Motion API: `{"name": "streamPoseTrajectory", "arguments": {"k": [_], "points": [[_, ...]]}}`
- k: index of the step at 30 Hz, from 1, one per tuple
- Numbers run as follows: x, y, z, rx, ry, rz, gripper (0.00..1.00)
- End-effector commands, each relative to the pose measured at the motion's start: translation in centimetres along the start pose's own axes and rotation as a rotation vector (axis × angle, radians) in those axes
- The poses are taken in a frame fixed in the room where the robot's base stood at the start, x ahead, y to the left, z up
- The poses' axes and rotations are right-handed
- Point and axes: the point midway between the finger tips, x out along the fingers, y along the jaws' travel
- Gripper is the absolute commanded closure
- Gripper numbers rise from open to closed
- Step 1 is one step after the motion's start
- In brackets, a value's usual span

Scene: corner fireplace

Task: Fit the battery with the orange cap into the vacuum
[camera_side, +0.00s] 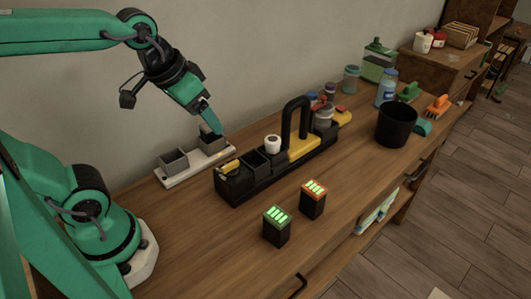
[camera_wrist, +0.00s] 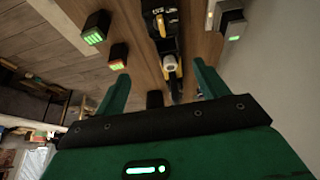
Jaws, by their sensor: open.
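The battery with the orange cap (camera_side: 313,204) stands upright on the wooden bench, its cap showing bright green bars. It also shows in the wrist view (camera_wrist: 118,58). A similar battery with a green cap (camera_side: 276,230) stands to its lower left, nearer the bench's front edge. The black and yellow vacuum (camera_side: 303,147), with a tall black handle, lies behind them on a long black base (camera_side: 237,190); whether its battery slot is empty I cannot tell. My gripper (camera_side: 213,128) is open and empty, high above the bench toward the wall, apart from both batteries.
A pale dock (camera_side: 202,171) with two grey box-shaped holders sits by the wall, below my gripper. The bench around the two batteries is clear.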

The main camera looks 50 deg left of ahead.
Motion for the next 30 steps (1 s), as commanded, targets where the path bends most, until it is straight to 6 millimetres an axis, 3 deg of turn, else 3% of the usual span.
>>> {"name": "streamPoseTrajectory", "arguments": {"k": [14,30], "points": [[4.5,4.9,-6.2,-0.008,-0.163,0.025,0.27],[13.1,12.5,-10.1,-0.011,-0.338,0.005,0.27]]}}
